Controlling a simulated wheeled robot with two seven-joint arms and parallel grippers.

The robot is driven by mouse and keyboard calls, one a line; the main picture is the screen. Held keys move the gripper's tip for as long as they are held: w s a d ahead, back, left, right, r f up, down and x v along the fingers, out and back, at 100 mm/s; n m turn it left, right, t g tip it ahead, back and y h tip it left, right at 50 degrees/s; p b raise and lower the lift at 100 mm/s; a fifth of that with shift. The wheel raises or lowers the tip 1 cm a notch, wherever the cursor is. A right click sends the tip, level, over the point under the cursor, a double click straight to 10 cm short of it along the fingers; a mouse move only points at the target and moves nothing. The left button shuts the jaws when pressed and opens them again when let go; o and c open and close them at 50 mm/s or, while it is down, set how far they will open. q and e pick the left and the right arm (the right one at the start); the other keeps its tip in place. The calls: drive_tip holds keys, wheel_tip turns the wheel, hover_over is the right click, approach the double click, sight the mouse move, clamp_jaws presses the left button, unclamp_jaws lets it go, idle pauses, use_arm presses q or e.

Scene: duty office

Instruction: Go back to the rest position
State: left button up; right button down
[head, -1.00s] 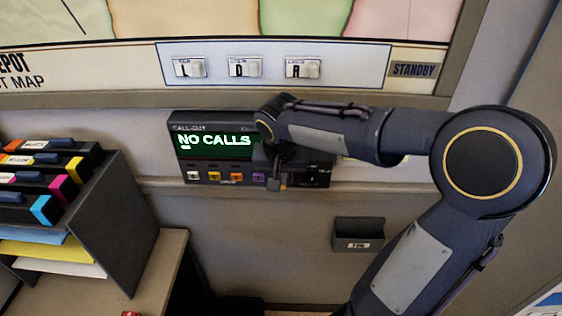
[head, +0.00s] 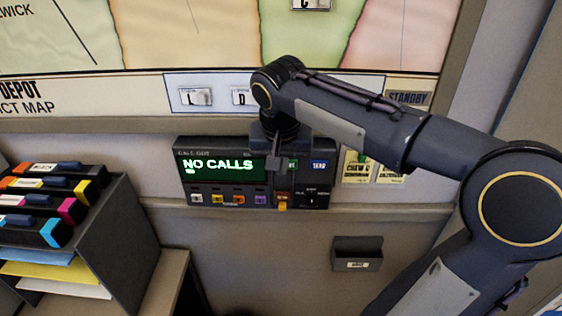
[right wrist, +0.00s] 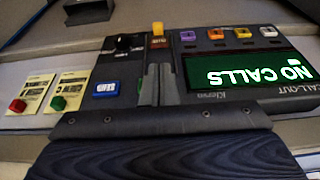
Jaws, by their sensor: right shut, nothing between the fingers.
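My right arm comes in from the right in the head view. Its gripper (head: 277,163) is in front of the call-out console (head: 183,172), pointing down, shut and empty. In the right wrist view the shut fingers (right wrist: 151,85) show against the console, near its blue button and the lit screen (right wrist: 240,72) reading "NO CALLS". Whether the fingertips touch the console cannot be told. My left gripper is not in view.
A wall map board (head: 190,50) with letter tags hangs above the console. A rack of coloured binders (head: 100,225) stands at the left on a desk. A small dark wall holder (head: 357,255) is below right. Two cards (right wrist: 45,93) with red and green buttons are beside the console.

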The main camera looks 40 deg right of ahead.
drive_tip(key=shift+r, duration=0.4)
drive_tip(key=shift+s, duration=0.15)
drive_tip(key=s+a+f+n+t+y, duration=0.3)
drive_tip(key=s+a+f+n+y, duration=0.3)
drive_tip(key=s+a+f, duration=0.6)
drive_tip(key=s, duration=0.3)
drive_tip(key=shift+f, duration=0.2)
drive_tip(key=shift+a, duration=0.1)
